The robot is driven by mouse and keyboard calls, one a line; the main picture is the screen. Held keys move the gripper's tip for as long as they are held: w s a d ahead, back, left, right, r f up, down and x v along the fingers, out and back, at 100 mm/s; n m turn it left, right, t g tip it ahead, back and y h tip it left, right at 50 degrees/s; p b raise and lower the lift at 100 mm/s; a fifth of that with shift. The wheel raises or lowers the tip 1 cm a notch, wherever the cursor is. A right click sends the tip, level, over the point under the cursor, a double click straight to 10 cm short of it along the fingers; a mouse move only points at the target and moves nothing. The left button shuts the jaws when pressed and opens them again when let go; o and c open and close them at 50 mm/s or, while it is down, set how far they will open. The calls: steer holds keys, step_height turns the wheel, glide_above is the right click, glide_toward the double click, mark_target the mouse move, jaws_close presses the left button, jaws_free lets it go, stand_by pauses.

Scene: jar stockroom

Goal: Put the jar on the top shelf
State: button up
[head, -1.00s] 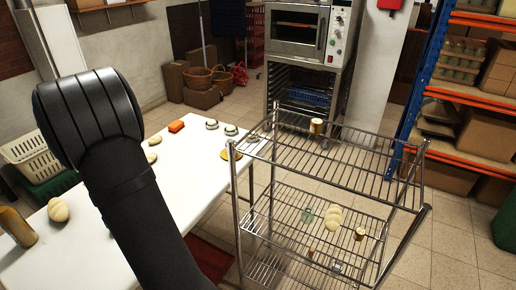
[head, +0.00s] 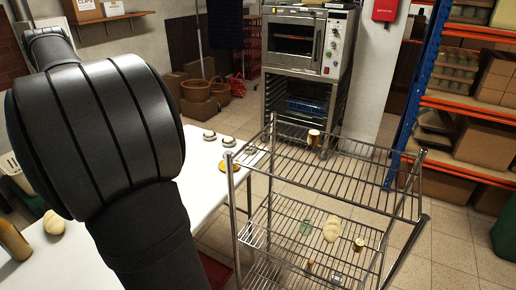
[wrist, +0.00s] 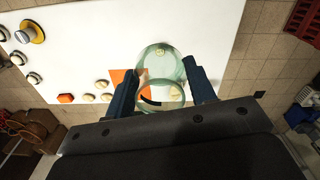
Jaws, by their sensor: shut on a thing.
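A clear greenish glass jar (wrist: 160,58) is between the two dark fingers of my gripper (wrist: 163,72) in the wrist view, and the fingers are shut on it. It is held above the white table (wrist: 215,25); the table shows through its glass. In the head view my arm hides the gripper and the held jar. The wire rack's top shelf (head: 345,175) is right of the table. A small brown jar with a light lid (head: 314,137) stands at its back left; the rest of that shelf is bare.
The lower shelf (head: 285,212) holds a greenish glass (head: 306,228), a pale loaf (head: 331,229) and a small lidded jar (head: 359,244). Rack posts rise at the corners. An oven (head: 303,45) and blue-orange shelving (head: 415,110) stand behind.

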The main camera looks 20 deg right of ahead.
steer(key=w+d+m, duration=0.4)
steer(key=d, duration=1.2)
steer(key=w+d+m, duration=0.3)
steer(key=d, duration=1.2)
steer(key=s+d+m, duration=0.2)
steer(key=s+d, duration=0.1)
steer(key=d, duration=0.7)
steer(key=s+d+m, duration=0.2)
steer(key=s+d, duration=0.1)
steer(key=d, duration=0.8)
steer(key=s+d+m, duration=0.7)
steer(key=s+d, duration=1.4)
glide_above(370, 180)
step_height(370, 180, down, 12)
steer(key=shift+s+f, duration=0.1)
steer(key=shift+f, duration=2.1)
steer(key=shift+f, duration=0.15)
